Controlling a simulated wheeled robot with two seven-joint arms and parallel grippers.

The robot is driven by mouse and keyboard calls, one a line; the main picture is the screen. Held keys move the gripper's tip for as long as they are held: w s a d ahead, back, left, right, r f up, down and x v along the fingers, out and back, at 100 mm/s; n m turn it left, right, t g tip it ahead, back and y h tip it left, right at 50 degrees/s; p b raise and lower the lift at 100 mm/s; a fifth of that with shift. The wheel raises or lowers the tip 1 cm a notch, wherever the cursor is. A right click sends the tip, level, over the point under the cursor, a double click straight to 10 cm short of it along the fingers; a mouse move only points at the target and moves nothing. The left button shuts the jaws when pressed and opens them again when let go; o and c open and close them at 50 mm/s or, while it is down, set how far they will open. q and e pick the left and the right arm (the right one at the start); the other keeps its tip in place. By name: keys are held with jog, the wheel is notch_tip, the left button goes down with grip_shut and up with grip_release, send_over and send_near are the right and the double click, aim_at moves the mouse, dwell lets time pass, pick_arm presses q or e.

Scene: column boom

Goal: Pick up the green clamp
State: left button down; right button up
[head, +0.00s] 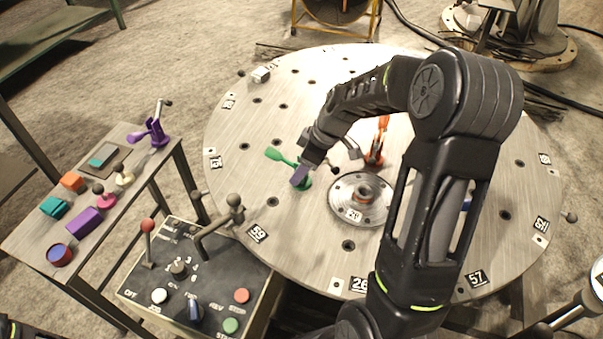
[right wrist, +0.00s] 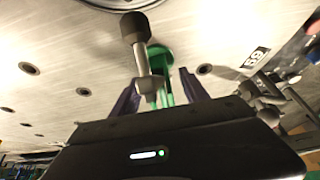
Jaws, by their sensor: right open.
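The green clamp (head: 275,154) stands on the round metal table, left of the centre hub. Its green arm shows at the left and part of its base shows beside my right gripper (head: 301,177). The gripper's purple fingers are at the clamp and hide part of it. In the right wrist view, the green clamp (right wrist: 161,58) lies between the two spread fingers of the open gripper (right wrist: 160,88). Its grey lever with a black knob (right wrist: 135,28) stands up in front of the camera. Contact with the fingers cannot be told. My left gripper is out of view.
An orange clamp (head: 376,150) and the hub disc (head: 343,210) are close to the right. A control box (head: 185,285) with levers stands at the front left. A side table (head: 30,215) holds a purple clamp (head: 155,128) and several small parts.

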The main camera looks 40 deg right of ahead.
dwell(0.3)
grip_shut()
dwell(0.5)
